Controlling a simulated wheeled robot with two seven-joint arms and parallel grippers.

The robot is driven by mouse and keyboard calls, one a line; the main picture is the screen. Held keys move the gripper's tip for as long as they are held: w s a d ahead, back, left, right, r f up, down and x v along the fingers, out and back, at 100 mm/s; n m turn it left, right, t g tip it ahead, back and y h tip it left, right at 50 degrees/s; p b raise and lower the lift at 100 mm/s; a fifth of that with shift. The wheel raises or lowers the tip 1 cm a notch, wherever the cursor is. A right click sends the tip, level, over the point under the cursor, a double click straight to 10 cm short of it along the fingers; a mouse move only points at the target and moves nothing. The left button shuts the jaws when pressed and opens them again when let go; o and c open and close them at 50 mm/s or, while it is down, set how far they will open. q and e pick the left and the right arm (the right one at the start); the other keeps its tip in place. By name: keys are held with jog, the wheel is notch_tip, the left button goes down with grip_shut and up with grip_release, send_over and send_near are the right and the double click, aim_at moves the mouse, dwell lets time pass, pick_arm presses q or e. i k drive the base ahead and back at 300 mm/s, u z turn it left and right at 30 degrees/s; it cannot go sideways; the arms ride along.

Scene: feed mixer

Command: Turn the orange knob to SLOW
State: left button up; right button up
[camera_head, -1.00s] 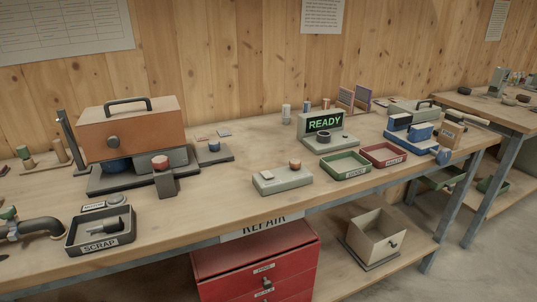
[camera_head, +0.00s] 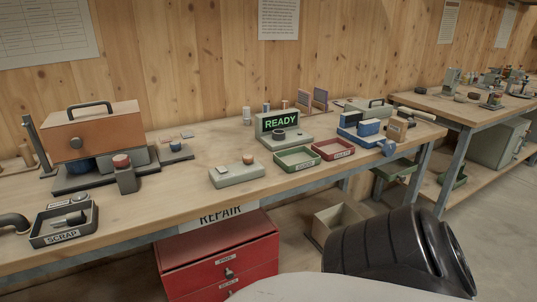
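An orange-brown knob (camera_head: 248,159) stands on top of a low grey box (camera_head: 232,176) at the middle of the workbench. Small marks are on the box's top, but they are too small to read, so I cannot tell the knob's setting. A similar red-orange knob (camera_head: 121,160) tops a grey post further left, in front of the orange-brown machine. The word SLOW is not legible anywhere. Neither of my grippers is in view, and nothing touches either knob.
A READY display (camera_head: 280,124) stands behind and right of the box. Green (camera_head: 297,159) and red (camera_head: 333,149) trays lie to the right. The SCRAP tray (camera_head: 64,224) is at the left. A red drawer cabinet (camera_head: 220,255) stands below.

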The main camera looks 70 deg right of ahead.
aim_at(247, 159)
jog(key=k, duration=0.5)
jog(key=z, duration=1)
